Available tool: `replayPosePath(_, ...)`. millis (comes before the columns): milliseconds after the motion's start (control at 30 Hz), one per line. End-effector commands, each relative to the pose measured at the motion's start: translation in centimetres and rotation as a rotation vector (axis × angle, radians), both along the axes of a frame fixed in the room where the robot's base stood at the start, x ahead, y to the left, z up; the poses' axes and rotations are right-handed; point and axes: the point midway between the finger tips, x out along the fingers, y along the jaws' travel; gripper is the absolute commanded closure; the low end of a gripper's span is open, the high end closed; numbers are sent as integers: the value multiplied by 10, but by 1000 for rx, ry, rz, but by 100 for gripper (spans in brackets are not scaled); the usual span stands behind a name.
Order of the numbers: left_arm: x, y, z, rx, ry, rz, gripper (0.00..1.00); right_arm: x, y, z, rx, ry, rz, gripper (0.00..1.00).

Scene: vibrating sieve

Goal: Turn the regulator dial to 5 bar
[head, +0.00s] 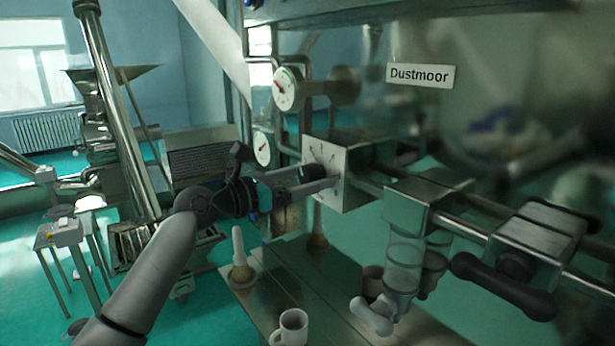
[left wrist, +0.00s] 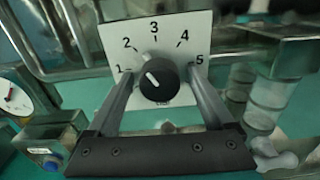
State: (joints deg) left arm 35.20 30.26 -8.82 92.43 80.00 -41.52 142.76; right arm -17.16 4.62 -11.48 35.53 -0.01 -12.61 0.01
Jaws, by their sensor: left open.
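The regulator dial is a round black knob (left wrist: 160,84) with a white pointer line, on a white square plate (left wrist: 172,40) numbered 1 to 5. The pointer slants up and left, roughly toward 2. In the head view the plate (head: 325,160) faces left on a steel housing, and the dark knob (head: 312,172) is partly covered by my fingers. My left gripper (left wrist: 160,73) is open, with one finger on each side of the knob. Gaps show between the fingers and the knob in the left wrist view; contact is not visible. My right gripper is not in view.
Two gauges (head: 286,88) (head: 262,148) are left of the housing. Steel rails with a clamp block (head: 425,205) and a black handle (head: 505,287) run right. Below, a bench (head: 290,265) holds a white mug (head: 291,327) and a pale bottle-shaped item (head: 240,255).

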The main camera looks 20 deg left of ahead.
Motion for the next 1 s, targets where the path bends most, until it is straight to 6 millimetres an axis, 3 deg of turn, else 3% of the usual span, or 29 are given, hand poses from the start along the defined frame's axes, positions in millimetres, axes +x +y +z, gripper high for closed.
replayPosePath(133,0,0,0,0,0,0,16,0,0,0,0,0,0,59)
replayPosePath(867,0,0,0,0,0,0,98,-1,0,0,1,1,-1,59)
replayPosePath(1000,0,0,0,3,-2,0,100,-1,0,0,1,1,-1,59)
